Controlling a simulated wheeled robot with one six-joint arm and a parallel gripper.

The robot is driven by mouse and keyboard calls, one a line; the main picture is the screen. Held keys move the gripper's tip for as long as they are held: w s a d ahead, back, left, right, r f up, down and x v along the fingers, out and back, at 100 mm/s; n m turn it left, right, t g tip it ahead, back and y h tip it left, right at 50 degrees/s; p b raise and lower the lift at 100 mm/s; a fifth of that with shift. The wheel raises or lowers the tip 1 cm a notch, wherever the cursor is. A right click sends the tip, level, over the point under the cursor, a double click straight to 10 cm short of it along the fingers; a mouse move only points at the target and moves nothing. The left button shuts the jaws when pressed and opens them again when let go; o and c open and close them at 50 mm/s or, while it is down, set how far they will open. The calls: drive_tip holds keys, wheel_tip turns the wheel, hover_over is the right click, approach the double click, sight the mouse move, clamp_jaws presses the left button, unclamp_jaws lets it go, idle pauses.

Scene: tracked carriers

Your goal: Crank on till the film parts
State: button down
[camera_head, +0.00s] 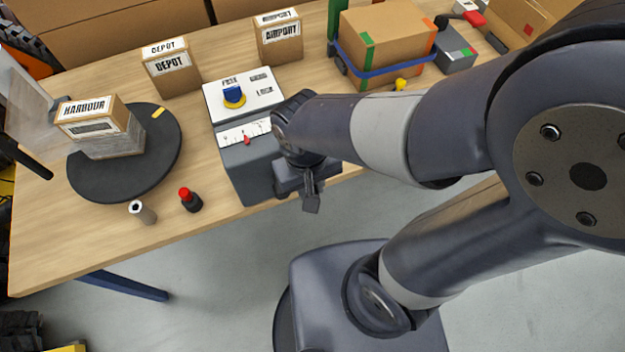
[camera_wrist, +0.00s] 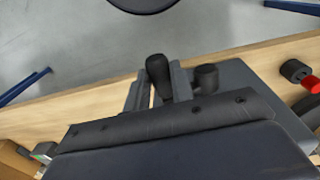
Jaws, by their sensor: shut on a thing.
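My gripper (camera_head: 309,197) is at the right front of the grey crank unit (camera_head: 244,175). In the wrist view its fingers (camera_wrist: 157,88) are shut on the black crank handle (camera_wrist: 157,68). A black cylinder (camera_wrist: 206,77) stands beside them. The handle is hidden or too small to tell in the head view. The HARBOUR carton (camera_head: 109,122) stands on the black turntable (camera_head: 150,170), its lower part wrapped in clear film. A clear film sheet (camera_head: 28,95) shows left of the carton. The unit's top has a blue and yellow knob (camera_head: 234,97) between FREE and LOCK, and a red gauge pointer (camera_head: 246,139).
DEPOT (camera_head: 172,75) and AIRPORT (camera_head: 279,44) cartons stand behind. A blue-strapped carton (camera_head: 385,45) is at the back right. A red-topped black piece (camera_head: 190,200) and a small grey roll (camera_head: 142,212) stand near the table's (camera_head: 65,255) front edge. Front left is clear.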

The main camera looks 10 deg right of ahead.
drive_tip(key=shift+s+a+r+t+h, duration=0.1)
drive_tip(key=shift+a+r+t+h, duration=0.15)
drive_tip(key=shift+h, duration=0.45)
drive_tip(key=shift+s+a+r+t+h, duration=0.15)
drive_tip(key=shift+a+r+h, duration=0.2)
drive_tip(key=shift+h, duration=0.35)
drive_tip(key=shift+w, duration=0.1)
drive_tip(key=c, duration=1.2)
unclamp_jaws()
drive_tip(key=w+p+v, duration=0.1)
drive_tip(key=v, duration=0.9)
drive_tip(key=shift+s+a+r, duration=0.2)
drive_tip(key=shift+s+r, duration=0.2)
drive_tip(key=shift+s, duration=0.1)
